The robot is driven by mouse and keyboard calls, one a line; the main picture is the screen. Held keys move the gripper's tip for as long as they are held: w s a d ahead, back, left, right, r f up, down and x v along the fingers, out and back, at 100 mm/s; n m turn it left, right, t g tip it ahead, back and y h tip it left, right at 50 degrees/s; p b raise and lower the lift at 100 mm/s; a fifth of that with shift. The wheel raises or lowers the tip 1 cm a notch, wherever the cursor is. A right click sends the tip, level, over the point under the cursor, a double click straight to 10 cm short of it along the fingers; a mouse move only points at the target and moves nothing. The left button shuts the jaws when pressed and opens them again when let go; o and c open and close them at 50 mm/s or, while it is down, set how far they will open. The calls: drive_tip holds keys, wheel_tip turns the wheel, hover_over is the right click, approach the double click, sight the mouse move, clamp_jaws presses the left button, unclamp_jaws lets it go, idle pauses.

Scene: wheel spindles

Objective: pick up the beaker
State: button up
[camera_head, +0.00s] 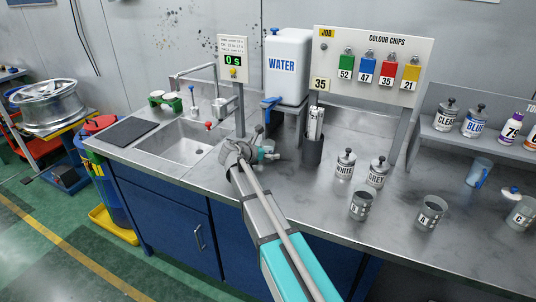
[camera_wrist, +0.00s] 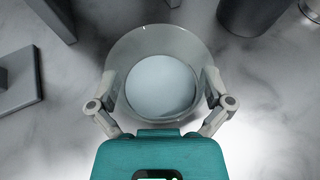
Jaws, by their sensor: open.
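A clear round beaker (camera_wrist: 160,38) shows from above in the wrist view, with a pale round bottom. My gripper (camera_wrist: 162,92) is open, with one finger on each side of the beaker's near half. I cannot tell whether the fingers touch the glass. In the head view my gripper (camera_head: 268,153) is over the counter, right of the sink and in front of the water stand.
A dark pen holder (camera_head: 312,151) stands just right of my gripper. The WHITE (camera_head: 344,168) and GREY (camera_head: 376,174) bottles and grey cups (camera_head: 361,205) stand farther right. The water tank (camera_head: 288,66) is behind, and the sink (camera_head: 187,143) lies left.

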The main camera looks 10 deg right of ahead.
sight(270, 145)
drive_tip(key=c, duration=1.2)
drive_tip(key=shift+c, duration=0.2)
drive_tip(key=shift+r, duration=0.15)
wheel_tip(270, 145, up, 3)
drive_tip(key=p, duration=0.3)
drive_tip(key=s+r+p, duration=0.9)
drive_tip(key=s+p, duration=0.1)
drive_tip(key=s, duration=0.4)
drive_tip(key=shift+r, duration=0.4)
